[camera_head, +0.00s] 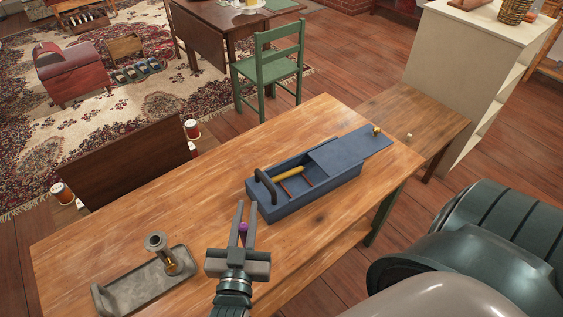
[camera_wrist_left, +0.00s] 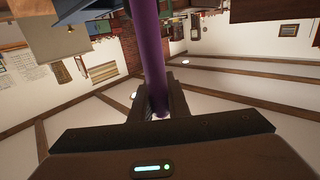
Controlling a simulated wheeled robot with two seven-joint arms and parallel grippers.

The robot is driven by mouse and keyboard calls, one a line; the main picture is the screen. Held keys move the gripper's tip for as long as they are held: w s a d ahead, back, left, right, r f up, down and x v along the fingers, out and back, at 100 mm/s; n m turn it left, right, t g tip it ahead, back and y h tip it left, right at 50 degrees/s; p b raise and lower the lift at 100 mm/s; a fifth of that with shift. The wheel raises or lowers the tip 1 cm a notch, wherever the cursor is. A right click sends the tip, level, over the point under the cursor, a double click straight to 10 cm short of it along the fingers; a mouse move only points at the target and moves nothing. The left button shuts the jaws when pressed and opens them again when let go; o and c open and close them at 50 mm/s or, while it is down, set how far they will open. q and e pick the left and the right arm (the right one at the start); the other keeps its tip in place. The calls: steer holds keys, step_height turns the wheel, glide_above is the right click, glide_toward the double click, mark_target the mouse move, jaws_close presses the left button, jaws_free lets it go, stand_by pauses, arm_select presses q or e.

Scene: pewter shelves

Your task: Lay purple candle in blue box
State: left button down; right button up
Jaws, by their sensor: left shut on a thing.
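The blue box (camera_head: 278,208) stands on the wooden table with its lid (camera_head: 352,147) slid partly off towards the far right. Its open end holds a yellow candle and a reddish-brown stick. My left gripper (camera_head: 246,217) is just in front of the box's near left end, apart from it as far as I can tell. It is shut on the purple candle (camera_head: 243,229), which shows small between the fingers in the head view. In the left wrist view the purple candle (camera_wrist_left: 147,45) runs up from between the fingers. My right gripper is not in view.
A grey metal tray (camera_head: 135,287) with a brass-stemmed holder (camera_head: 160,250) stands at the table's near left. The wooden table (camera_head: 190,208) is clear left of the box. A green chair (camera_head: 268,70) stands beyond the table.

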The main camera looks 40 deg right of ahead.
arm_select(q)
steer(key=a+r+n+t+y, duration=0.1)
steer(key=a+y, duration=0.3)
steer(key=a, duration=0.9)
steer(key=w+a+r+n+t+y, duration=0.1)
steer(key=a+r+n+y, duration=0.2)
steer(key=a, duration=1)
steer(key=w+a+r+n+t+y, duration=0.1)
steer(key=a+r+n+t+y, duration=0.1)
steer(key=a, duration=1.1)
steer(key=r+n+y, duration=0.1)
steer(key=n+y, duration=0.1)
steer(key=shift+a+y, duration=0.15)
steer(key=shift+y, duration=0.15)
